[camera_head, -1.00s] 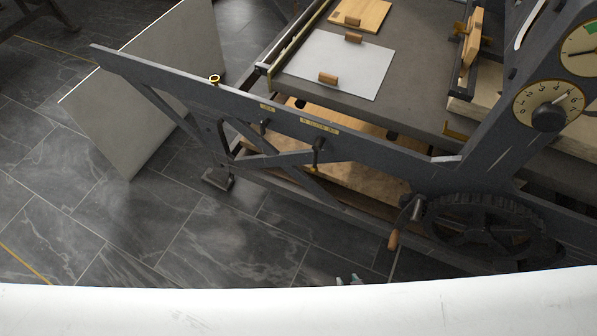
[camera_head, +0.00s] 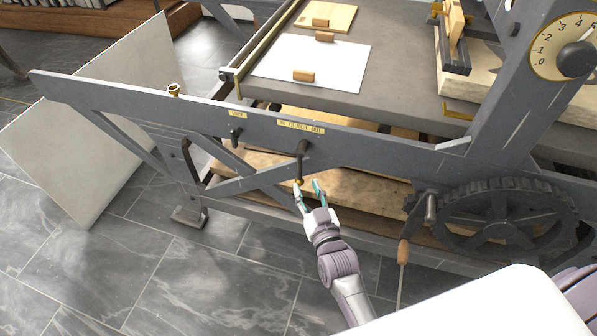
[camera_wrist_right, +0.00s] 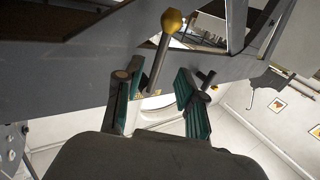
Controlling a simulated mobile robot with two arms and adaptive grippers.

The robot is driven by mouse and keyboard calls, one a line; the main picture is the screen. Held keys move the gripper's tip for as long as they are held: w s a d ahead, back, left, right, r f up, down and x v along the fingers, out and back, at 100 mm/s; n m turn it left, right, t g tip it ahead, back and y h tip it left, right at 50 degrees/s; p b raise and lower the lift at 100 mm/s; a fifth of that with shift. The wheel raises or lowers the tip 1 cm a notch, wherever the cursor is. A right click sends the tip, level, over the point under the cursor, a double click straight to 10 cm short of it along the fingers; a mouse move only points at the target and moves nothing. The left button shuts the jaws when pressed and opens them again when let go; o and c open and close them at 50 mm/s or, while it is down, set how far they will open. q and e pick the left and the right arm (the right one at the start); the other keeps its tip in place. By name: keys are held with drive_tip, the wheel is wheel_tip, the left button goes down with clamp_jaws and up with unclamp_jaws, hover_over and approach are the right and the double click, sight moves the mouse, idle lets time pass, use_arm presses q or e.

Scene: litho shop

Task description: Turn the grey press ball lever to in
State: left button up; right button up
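The grey press (camera_head: 200,118) has a dark lever (camera_head: 301,162) under a brass label (camera_head: 300,127) that seems to read "IN CLUTCH OUT". The lever hangs almost straight down, with a small yellow ball at its lower end. In the right wrist view the lever's rod (camera_wrist_right: 158,62) and its gold ball (camera_wrist_right: 172,21) show close up. My right gripper (camera_head: 309,187) is open and empty, just below and in front of the lever. In the wrist view its teal-padded fingers (camera_wrist_right: 153,88) are spread, with the rod seen between and beyond them; contact cannot be told. My left gripper is out of view.
A shorter lever (camera_head: 235,136) with its own label is to the left. A large gear wheel (camera_head: 505,222) and a wooden-handled crank (camera_head: 403,252) stand to the right. A pale leaning board (camera_head: 85,130) is at the left. The tiled floor in front is open.

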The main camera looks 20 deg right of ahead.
sight(300, 172)
drive_tip(key=w, duration=0.6)
drive_tip(key=shift+f+b, duration=0.1)
drive_tip(key=shift+b, duration=0.3)
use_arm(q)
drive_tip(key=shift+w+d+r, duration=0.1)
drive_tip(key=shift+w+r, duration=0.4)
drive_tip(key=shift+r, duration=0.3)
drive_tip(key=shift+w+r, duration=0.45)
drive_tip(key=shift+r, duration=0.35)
use_arm(e)
drive_tip(key=shift+w, duration=0.6)
clamp_jaws()
